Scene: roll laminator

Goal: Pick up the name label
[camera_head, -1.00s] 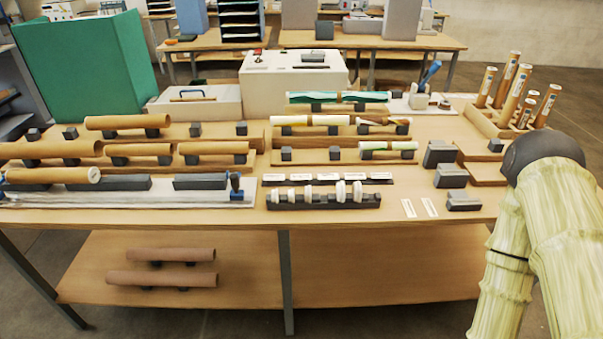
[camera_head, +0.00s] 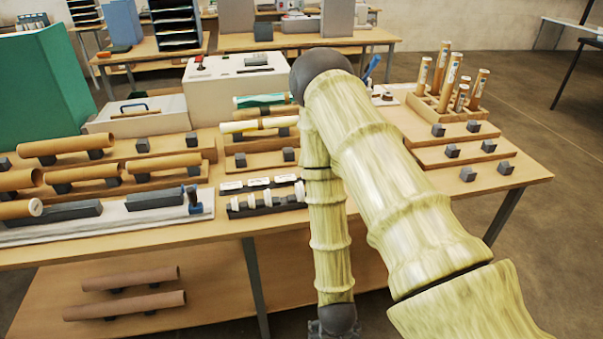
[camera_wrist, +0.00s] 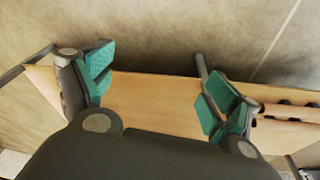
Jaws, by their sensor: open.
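No label shows in the wrist view.
The dark rack with white rings (camera_head: 266,204) stands near the front edge of the table (camera_head: 100,249). Brown tubes on blocks fill the left. Upright tubes (camera_head: 449,82) stand at the back right. The lower shelf (camera_head: 215,277) holds two tubes.

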